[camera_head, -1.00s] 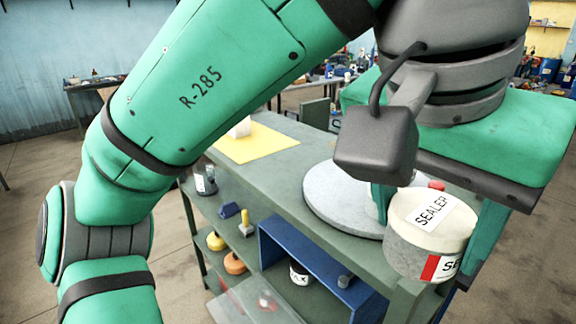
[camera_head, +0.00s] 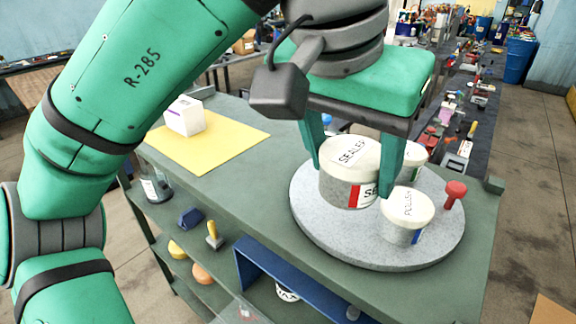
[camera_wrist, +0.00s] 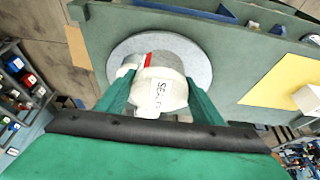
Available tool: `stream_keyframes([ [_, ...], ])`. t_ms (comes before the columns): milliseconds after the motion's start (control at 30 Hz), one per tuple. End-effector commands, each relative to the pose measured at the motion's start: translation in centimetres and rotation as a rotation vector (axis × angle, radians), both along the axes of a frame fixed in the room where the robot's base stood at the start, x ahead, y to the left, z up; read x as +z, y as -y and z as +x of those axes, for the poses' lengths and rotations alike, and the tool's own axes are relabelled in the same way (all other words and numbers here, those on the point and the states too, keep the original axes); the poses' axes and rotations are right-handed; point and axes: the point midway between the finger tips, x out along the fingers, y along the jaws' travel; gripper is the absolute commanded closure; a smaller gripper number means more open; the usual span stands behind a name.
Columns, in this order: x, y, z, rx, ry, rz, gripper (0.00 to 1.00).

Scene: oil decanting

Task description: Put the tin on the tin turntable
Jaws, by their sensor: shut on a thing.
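My gripper (camera_head: 352,168) is shut on the sealer tin (camera_head: 345,186), a pale round tin with a red-and-white label and SEALER on its lid. The tin also shows between the fingers in the wrist view (camera_wrist: 160,92). It is upright over the grey round turntable (camera_head: 310,228); whether it touches the surface I cannot tell. A polish tin (camera_head: 405,214) with a blue mark stands on the turntable in front and to the right. Another pale tin (camera_head: 414,154) stands behind the right finger, partly hidden. The turntable also shows in the wrist view (camera_wrist: 196,58).
A red knob (camera_head: 455,194) rises near the turntable's right edge, on the green bench (camera_head: 250,190). A white box (camera_head: 184,116) sits on a yellow mat (camera_head: 225,140) at left. Shelves below hold a blue crate (camera_head: 290,280) and small items.

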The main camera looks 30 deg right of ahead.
Motion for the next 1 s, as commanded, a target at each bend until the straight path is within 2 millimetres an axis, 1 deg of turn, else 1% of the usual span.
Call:
stream_keyframes([
  [33, -0.5, 0.6, 0.9, -0.001, -0.004, -0.002, 0.75],
  [233, -2.4, 2.7, 4.5, -0.001, -0.003, -0.001, 0.75],
  [400, -5.3, 3.5, 6.6, 0.005, -0.002, -0.001, 0.75],
  [500, -6.4, 3.9, 7.5, 0.006, -0.001, -0.001, 0.75],
  [767, -7.7, 4.4, 8.4, 0.007, 0.001, -0.001, 0.75],
  [833, -8.3, 4.6, 8.8, 0.006, -0.001, -0.001, 0.75],
  [1000, -10.7, 4.6, 8.8, 0.007, 0.001, -0.001, 0.75],
])
